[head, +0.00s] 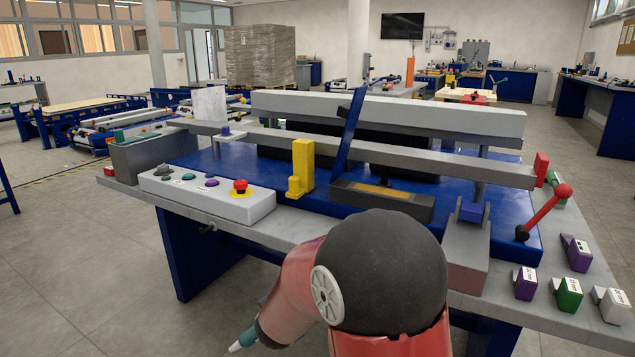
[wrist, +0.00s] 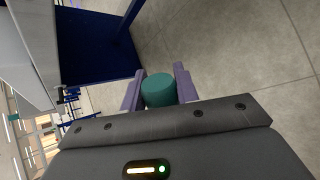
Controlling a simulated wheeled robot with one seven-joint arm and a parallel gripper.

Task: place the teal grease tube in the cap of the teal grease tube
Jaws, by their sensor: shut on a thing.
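My gripper (wrist: 160,80) shows in the wrist view with its two purple fingers on either side of the teal grease tube (wrist: 158,91). It is shut on the tube, whose round teal end faces the camera. In the head view the tube (head: 246,338) juts out at the bottom, beside my red arm, with a pale nozzle pointing down and left. It is over the floor in front of the bench. My arm hides the gripper in the head view. I cannot pick out the tube's cap with certainty in either view.
A blue and grey workbench (head: 330,190) spans the head view, with long grey bars across it. A button box (head: 205,194), a yellow block (head: 301,168) and a red-knobbed lever (head: 545,211) stand on it. Several small labelled blocks (head: 568,293) line its right side.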

